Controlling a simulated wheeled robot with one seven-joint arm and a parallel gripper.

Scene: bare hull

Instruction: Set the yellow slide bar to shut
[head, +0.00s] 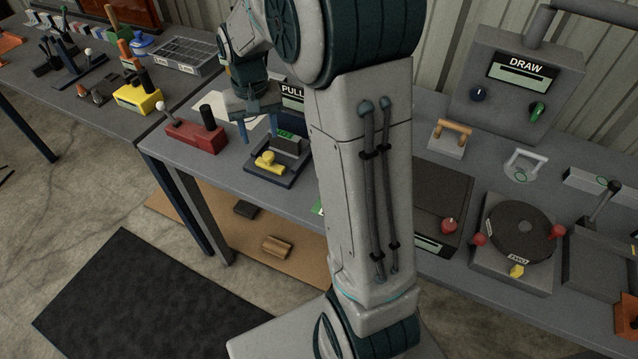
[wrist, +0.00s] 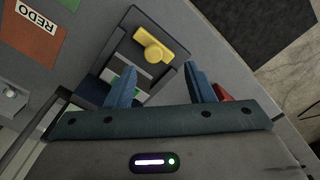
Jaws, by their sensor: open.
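The yellow slide bar (head: 268,162) sits on a dark base plate (head: 262,175) near the table's front edge, with a dark block and a green patch behind it. In the wrist view the yellow slide bar (wrist: 152,46) with its round knob lies ahead of the fingers, on its dark base. My gripper (head: 262,131) is above and behind the base in the head view, pointing down. In the wrist view my gripper (wrist: 158,85) has its two blue fingers wide apart with nothing between them touching. A label on the bar's mount is not readable.
A red block with levers (head: 196,134) stands left of the base. A yellow box (head: 138,98) is on the left table. In the wrist view an orange REDO panel (wrist: 32,38) lies left. My arm hides the table's middle.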

